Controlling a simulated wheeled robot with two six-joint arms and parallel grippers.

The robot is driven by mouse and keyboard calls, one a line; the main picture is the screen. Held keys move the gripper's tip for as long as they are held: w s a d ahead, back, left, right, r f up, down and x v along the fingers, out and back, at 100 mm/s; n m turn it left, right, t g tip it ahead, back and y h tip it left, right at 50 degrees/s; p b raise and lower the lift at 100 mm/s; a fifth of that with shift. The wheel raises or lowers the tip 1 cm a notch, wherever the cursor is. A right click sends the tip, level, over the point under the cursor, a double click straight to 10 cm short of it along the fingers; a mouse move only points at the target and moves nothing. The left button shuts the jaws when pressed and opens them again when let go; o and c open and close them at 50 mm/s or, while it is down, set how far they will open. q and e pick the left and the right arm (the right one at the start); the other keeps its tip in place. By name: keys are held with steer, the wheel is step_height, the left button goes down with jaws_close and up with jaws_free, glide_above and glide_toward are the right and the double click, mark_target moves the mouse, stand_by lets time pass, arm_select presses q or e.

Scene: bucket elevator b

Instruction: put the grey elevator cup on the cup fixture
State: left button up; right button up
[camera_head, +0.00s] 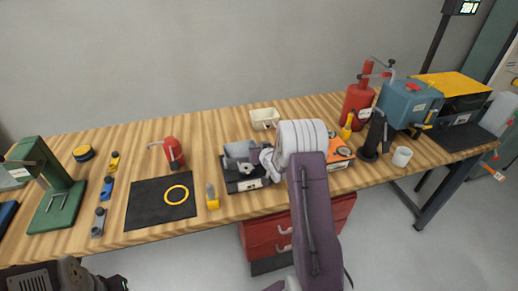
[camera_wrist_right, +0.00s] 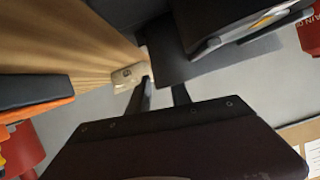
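A grey cup-like block (camera_head: 238,152) shows on a low black base with a white label (camera_head: 234,187), near the table's middle; I cannot tell how the block sits on it. I take these as the grey cup and the fixture. My right gripper (camera_head: 266,160) is just right of the grey block, partly hidden by my wrist. In the right wrist view its two dark fingers (camera_wrist_right: 163,90) stand apart with nothing visible between them. My left arm shows at the bottom left; its fingers are too dark and cut off to read.
A black mat (camera_head: 142,212) with a yellow ring, a red extinguisher-like item (camera_head: 173,152) and a yellow-based tool (camera_head: 212,198) lie left of the base. A cream bin (camera_head: 265,118) is behind. An orange device (camera_head: 340,155) stands to the right, red drawers (camera_head: 262,235) below.

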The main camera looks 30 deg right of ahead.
steer(key=shift+s+r, duration=0.25)
steer(key=shift+s, duration=0.1)
steer(key=v, duration=1.1)
steer(key=shift+b, duration=0.4)
steer(key=shift+s+a+r, duration=0.1)
